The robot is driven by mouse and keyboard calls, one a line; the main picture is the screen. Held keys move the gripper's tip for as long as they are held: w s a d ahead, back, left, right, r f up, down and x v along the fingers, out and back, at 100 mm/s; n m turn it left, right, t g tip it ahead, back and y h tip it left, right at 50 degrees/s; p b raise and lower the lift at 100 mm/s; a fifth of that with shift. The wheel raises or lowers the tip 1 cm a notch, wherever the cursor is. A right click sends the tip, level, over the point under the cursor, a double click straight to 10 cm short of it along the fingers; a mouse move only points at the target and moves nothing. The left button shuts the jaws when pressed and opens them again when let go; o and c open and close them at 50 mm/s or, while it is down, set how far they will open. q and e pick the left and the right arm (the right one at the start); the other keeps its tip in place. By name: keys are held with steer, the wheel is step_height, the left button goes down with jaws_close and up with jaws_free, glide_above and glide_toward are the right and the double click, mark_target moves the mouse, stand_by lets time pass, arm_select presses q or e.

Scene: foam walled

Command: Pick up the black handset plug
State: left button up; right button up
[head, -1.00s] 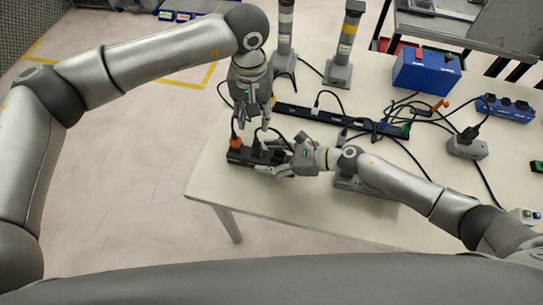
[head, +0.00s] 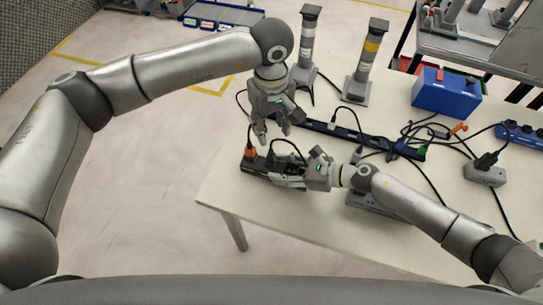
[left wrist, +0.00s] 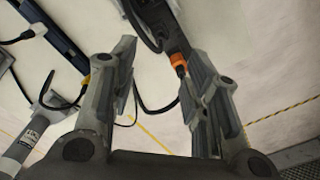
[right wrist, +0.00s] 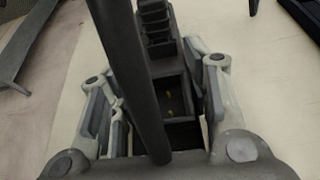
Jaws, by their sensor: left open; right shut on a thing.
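A black power strip (head: 252,164) lies near the table's left end, with an orange plug (head: 250,151) at its far left. A black plug with a looping cable (head: 284,141), likely the handset plug, stands on the strip; it is small and partly hidden. In the left wrist view a dark plug-like body (left wrist: 143,25) shows beside the strip, near the orange plug (left wrist: 179,62). My left gripper (head: 272,134) is open and empty above and behind the strip. My right gripper (head: 284,177) is shut on the strip, whose sockets show between its fingers (right wrist: 168,95).
Another long dark strip (head: 350,135) with cables lies behind. Two grey posts (head: 304,45) (head: 366,65) stand at the back. A blue box (head: 446,92), tangled cables and a grey socket block (head: 485,174) are to the right. The table's front left is clear.

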mark_target(271, 150)
arm_select(q)
steer(key=n, duration=0.4)
steer(key=shift+n, duration=0.4)
steer(key=n, duration=0.3)
steer(key=shift+n, duration=0.3)
steer(key=shift+f, duration=0.2)
step_height(271, 150, down, 12)
steer(key=shift+r, duration=0.15)
jaws_close()
